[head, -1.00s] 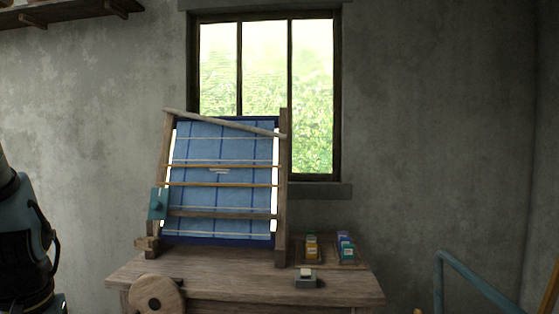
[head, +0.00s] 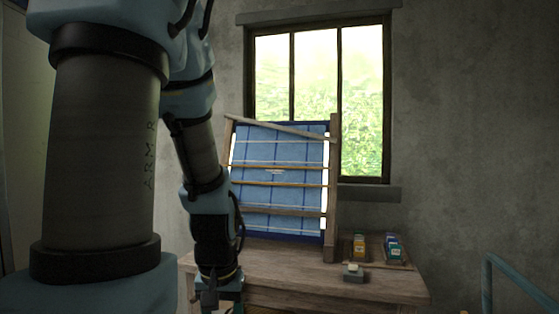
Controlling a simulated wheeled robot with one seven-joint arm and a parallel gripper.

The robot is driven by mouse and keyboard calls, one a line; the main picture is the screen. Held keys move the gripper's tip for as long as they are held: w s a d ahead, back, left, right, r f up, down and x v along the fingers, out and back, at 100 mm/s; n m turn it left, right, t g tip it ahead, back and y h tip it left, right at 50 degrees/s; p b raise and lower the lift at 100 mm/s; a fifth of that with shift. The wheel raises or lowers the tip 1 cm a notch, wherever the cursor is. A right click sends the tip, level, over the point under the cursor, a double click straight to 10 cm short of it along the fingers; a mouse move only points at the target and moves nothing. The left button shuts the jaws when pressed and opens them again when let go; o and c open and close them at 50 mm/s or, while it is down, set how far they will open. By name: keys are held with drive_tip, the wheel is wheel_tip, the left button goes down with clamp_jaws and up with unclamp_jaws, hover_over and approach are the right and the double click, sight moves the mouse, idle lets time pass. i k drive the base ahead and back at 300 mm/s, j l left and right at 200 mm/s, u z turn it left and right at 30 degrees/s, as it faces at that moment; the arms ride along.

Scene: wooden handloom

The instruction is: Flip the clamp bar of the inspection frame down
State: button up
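The inspection frame (head: 334,190) stands upright on the wooden table, with blue checked cloth (head: 277,155) stretched in it. A pale bar along its top, which looks like the clamp bar (head: 282,127), slants down from the upper left to the right post. My gripper (head: 222,300) hangs low at the left front of the table, apart from the frame and below the bar. Its fingertips are small and dark near the bottom edge, so whether it is open is unclear.
The wooden table (head: 300,272) holds small coloured boxes in two trays, one tray (head: 358,258) nearer the frame and one (head: 394,262) further right. A small grey block (head: 352,274) lies in front. A window (head: 318,75) is behind; a blue rail (head: 515,280) stands at right.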

sight(261, 123)
drive_tip(key=i+l, duration=0.15)
drive_tip(key=i, duration=0.6)
drive_tip(key=i+l, duration=0.15)
drive_tip(key=i, duration=0.55)
drive_tip(key=u, duration=1.85)
